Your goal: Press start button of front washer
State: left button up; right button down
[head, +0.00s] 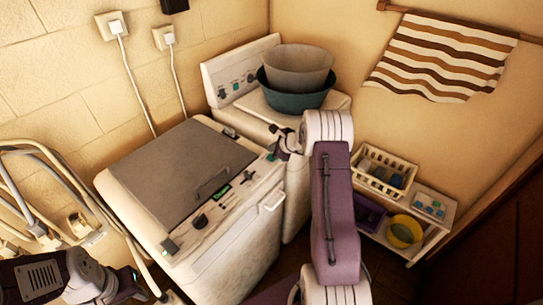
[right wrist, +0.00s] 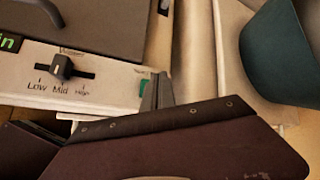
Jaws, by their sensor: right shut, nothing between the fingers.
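The front washer (head: 255,235) is a white top-loading machine with a grey lid and a sloped control panel (head: 205,225). A small green button (right wrist: 144,88) sits at the panel's right end in the right wrist view, beyond the Low/Mid/High slider (right wrist: 64,68). I cannot read a start label on it. My right gripper (head: 278,151) is shut and empty, at that end of the panel. In the right wrist view its fingertips (right wrist: 156,88) are right beside the green button, partly covering it; contact cannot be told. My left gripper (head: 140,287) is low at the left, its jaws unclear.
A second washer (head: 222,77) stands behind, with two stacked basins (head: 297,68) on its lid. A low shelf (head: 439,194) with a white basket (head: 385,168) and a yellow bowl (head: 404,231) is at the right.

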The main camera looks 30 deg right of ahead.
notch_tip(320, 180, up, 4)
jog(key=shift+r+p, duration=0.1)
jog(key=shift+p, duration=1.15)
